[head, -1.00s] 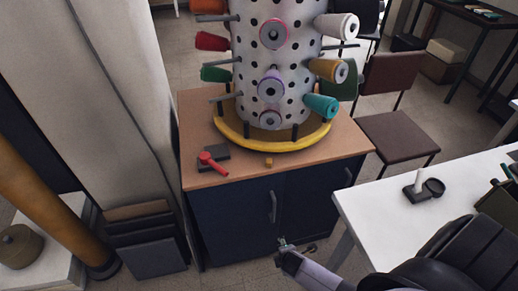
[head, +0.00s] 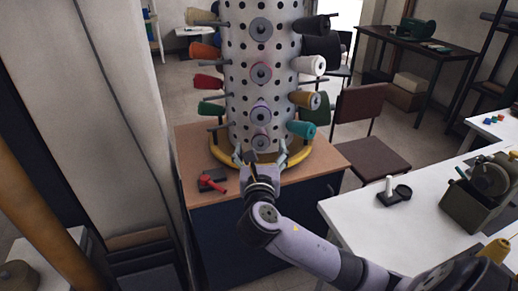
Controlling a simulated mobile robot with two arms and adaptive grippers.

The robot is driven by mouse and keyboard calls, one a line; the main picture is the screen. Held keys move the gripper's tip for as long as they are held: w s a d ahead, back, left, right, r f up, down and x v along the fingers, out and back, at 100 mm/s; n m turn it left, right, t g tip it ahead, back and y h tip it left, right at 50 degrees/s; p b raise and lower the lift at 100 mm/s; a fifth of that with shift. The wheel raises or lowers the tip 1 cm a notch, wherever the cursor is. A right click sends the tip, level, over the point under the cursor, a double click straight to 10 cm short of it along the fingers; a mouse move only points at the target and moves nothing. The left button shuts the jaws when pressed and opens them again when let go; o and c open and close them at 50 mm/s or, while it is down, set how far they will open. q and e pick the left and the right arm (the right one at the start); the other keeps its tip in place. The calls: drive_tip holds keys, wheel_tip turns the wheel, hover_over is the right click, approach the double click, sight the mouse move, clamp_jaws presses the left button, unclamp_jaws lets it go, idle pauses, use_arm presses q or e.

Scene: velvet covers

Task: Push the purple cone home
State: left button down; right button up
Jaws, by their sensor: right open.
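A spotted upright drum (head: 237,60) carries cones of thread on pegs. In its front column a cone with a purple rim (head: 261,113) points toward me, its grey end showing. Whether it sits fully home on its peg cannot be told from this angle. Another cone with a pinkish-purple rim (head: 260,143) is just below it. My right gripper (head: 261,158) is open and empty, fingers spread, in front of the drum's base and just below that lower cone in the picture. My left gripper is not in view.
The drum stands in a yellow ring (head: 300,156) on a wood-topped cabinet (head: 191,150). A red-handled tool (head: 213,182) lies at its front left. Other cones, such as a teal one (head: 301,129), jut out sideways. A white table (head: 420,195) is at right.

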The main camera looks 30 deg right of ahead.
sight(261, 120)
drive_tip(key=p+x, duration=0.2)
drive_tip(key=x, duration=1.5)
drive_tip(key=shift+w+d, duration=0.2)
drive_tip(key=shift+w, duration=0.1)
drive_tip(key=shift+f, duration=0.1)
drive_tip(key=shift+c, duration=0.6)
drive_tip(key=c, duration=1.2)
drive_tip(key=shift+f+b+x, duration=0.15)
drive_tip(key=shift+b+x, duration=0.05)
drive_tip(key=shift+x, duration=0.65)
drive_tip(key=shift+f+b+x, duration=0.15)
drive_tip(key=shift+b+x, duration=0.05)
drive_tip(key=shift+x, duration=0.7)
drive_tip(key=shift+f+b+x, duration=0.2)
drive_tip(key=shift+x, duration=0.65)
drive_tip(key=o, duration=1.3)
